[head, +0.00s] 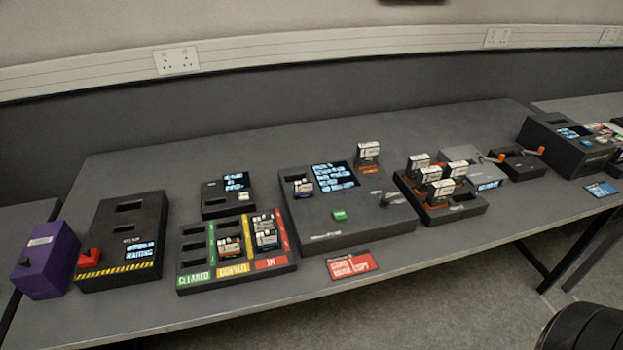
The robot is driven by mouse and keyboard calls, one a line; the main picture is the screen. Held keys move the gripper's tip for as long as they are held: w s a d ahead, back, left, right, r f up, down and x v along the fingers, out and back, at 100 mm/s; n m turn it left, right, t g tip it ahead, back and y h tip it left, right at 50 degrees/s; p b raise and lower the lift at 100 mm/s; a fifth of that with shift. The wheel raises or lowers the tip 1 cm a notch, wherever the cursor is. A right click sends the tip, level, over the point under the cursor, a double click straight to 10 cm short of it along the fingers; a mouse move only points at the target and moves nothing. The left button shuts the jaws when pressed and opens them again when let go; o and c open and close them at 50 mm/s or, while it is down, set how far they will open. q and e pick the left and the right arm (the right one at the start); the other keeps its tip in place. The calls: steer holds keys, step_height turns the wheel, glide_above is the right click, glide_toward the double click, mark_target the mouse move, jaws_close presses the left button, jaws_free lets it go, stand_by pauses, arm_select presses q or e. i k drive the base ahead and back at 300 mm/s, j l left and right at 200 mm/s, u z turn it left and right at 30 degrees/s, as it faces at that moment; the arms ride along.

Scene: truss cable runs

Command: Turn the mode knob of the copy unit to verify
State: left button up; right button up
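What looks like the copy unit (310,218) is the large dark grey box at the middle of the table. It has a lit screen (335,177) with text too small to read and a green button (340,215). A dark knob (384,201) sits on its right side; which mode it points to cannot be told. A white and purple card (302,187) stands in its left slot, and a white and orange card (368,153) stands at its back right. Neither gripper is in view.
A card tray (238,280) with coloured labels stands left of the unit, a rack of upright cards (455,212) right of it. A red sign (352,264) lies in front. Further left are a dark box (125,235) with a red part and a purple box (47,258).

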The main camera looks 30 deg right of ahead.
mark_target(384, 202)
steer(key=z, duration=1.45)
